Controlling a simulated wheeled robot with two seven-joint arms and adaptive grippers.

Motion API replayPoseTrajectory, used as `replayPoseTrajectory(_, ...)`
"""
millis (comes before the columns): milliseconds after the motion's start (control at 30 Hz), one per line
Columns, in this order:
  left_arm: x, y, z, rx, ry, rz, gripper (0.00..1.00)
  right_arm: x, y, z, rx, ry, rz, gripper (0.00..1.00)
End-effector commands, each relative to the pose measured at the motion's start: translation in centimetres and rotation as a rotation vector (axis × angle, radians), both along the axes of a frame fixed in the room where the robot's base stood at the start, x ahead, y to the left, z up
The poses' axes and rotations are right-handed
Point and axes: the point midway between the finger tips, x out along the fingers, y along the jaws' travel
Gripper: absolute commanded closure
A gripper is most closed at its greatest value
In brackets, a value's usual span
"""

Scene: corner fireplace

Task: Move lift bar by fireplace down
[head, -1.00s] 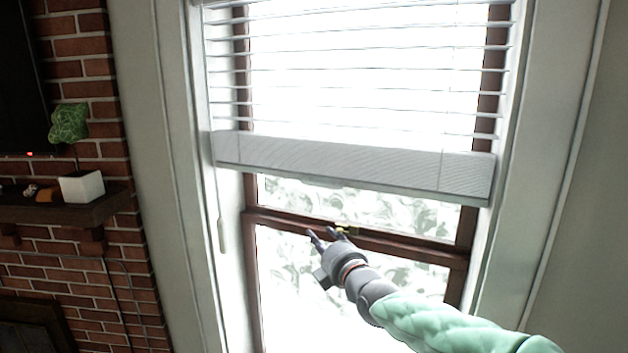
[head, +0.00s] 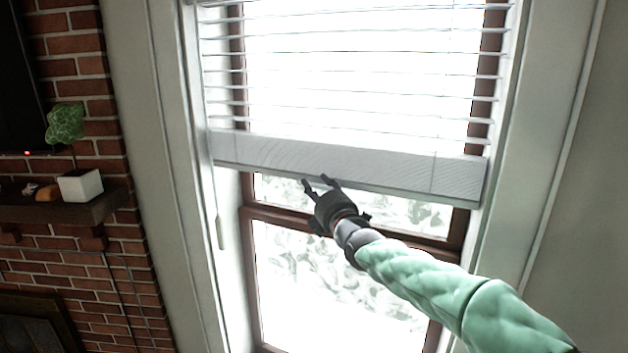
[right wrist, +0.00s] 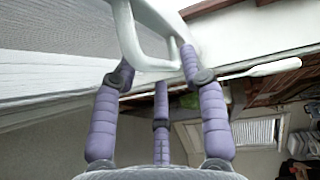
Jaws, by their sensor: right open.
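The lift bar (head: 390,172) is the wide pale bottom rail of the raised white blinds, and slants slightly down to the right in the head view. My right gripper (head: 316,183) is at its lower edge, left of the middle, with fingers pointing up. In the right wrist view a white loop-shaped handle (right wrist: 148,42) hangs from the bar's underside. The open fingers (right wrist: 158,75) are spread around the handle's lower end; whether they touch it I cannot tell. My left gripper is not in view.
The brown-framed window (head: 400,240) lies behind my right arm. A thin white wand (head: 219,232) hangs at the left of the blinds. Further left are the brick fireplace wall (head: 90,270) and a mantel shelf (head: 70,207) bearing a white pot (head: 80,186) with a green plant.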

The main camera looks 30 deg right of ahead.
Motion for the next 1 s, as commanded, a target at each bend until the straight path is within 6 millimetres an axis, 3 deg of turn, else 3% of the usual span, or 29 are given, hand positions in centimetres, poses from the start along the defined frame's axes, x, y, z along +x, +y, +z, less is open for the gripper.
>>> replayPoseTrajectory(200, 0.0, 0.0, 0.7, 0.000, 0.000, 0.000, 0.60, 1.8, -0.3, 0.3, 0.000, -0.001, 0.000, 0.57)
replayPoseTrajectory(567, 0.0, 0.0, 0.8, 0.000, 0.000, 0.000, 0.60, 2.2, -0.3, 0.3, 0.000, -0.001, 0.000, 0.57)
replayPoseTrajectory(600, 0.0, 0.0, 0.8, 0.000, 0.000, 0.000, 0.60, 2.2, -0.3, 0.3, 0.000, -0.001, 0.000, 0.59)
replayPoseTrajectory(733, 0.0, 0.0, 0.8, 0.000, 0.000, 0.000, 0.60, 2.2, -0.3, 0.3, 0.000, -0.001, 0.000, 0.96)
replayPoseTrajectory(767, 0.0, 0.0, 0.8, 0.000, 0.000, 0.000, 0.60, 2.2, -0.3, 0.3, 0.000, 0.000, 0.000, 1.00)
replayPoseTrajectory(1000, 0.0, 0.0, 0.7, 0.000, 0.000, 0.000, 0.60, 2.3, -0.3, 0.1, 0.000, 0.000, 0.000, 1.00)
